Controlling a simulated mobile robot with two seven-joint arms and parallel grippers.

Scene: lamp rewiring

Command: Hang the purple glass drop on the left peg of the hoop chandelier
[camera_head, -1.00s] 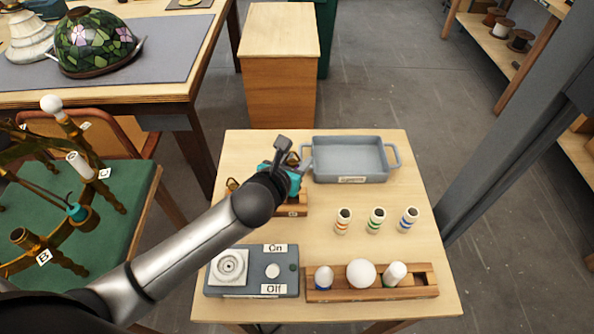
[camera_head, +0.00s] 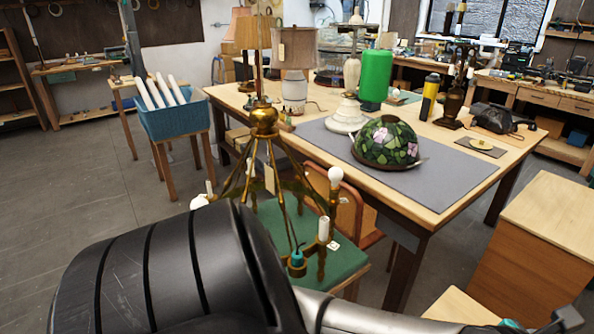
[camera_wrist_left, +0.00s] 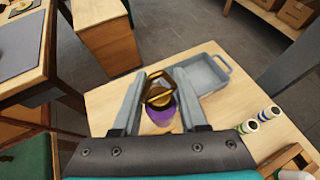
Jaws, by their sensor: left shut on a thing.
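The purple glass drop (camera_wrist_left: 164,117) shows in the left wrist view, with a gold hook or ring at its top. My left gripper (camera_wrist_left: 160,92) is shut on it, with one grey finger on each side, above the light wooden table. In the head view only a bit of this gripper shows at the bottom right edge, and the drop is hidden there. A brass chandelier (camera_head: 264,122) stands at centre left in the head view, with sloping rods, bulbs and a white candle sleeve. My arm covers its lower left part, and I cannot make out its left peg. My right gripper is out of view.
The chandelier is over a green-topped stand (camera_head: 346,262), with a chair (camera_head: 352,208) behind. A large table (camera_head: 440,190) carries a stained-glass shade (camera_head: 387,143) and lamps. The wrist view shows a grey tray (camera_wrist_left: 218,92) and striped sleeves (camera_wrist_left: 268,113) near the gripper.

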